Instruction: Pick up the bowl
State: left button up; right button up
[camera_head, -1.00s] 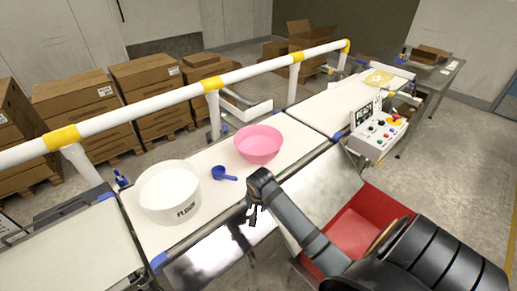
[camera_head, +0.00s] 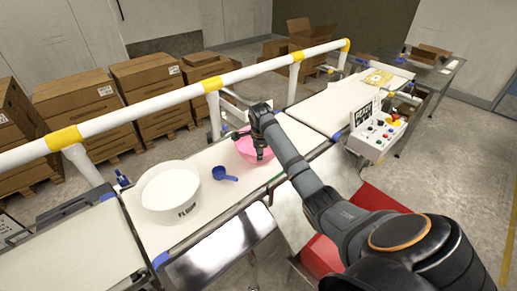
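The pink bowl (camera_head: 246,149) sits on the white belt, partly hidden behind my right arm and gripper. My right gripper (camera_head: 262,156) points down at the bowl, over its right part. The fingers are dark and small, so I cannot tell whether they are open or shut, or whether they touch the bowl. A larger white tub marked FLOUR (camera_head: 170,192) stands on the belt to the left. My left gripper is not in view.
A blue scoop (camera_head: 223,174) lies on the belt between tub and bowl. A white rail with yellow bands (camera_head: 180,96) runs behind the belt. A control box (camera_head: 376,133) stands to the right, and a red bin (camera_head: 376,204) sits below my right arm.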

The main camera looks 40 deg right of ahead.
jog(key=x, duration=0.2)
jog(key=p+x, duration=0.1)
jog(key=x, duration=0.2)
jog(key=shift+s+d+f, duration=0.15)
jog(key=shift+d+f, duration=0.1)
jog(key=shift+d, duration=0.2)
jog(key=shift+r, duration=0.1)
grip_shut()
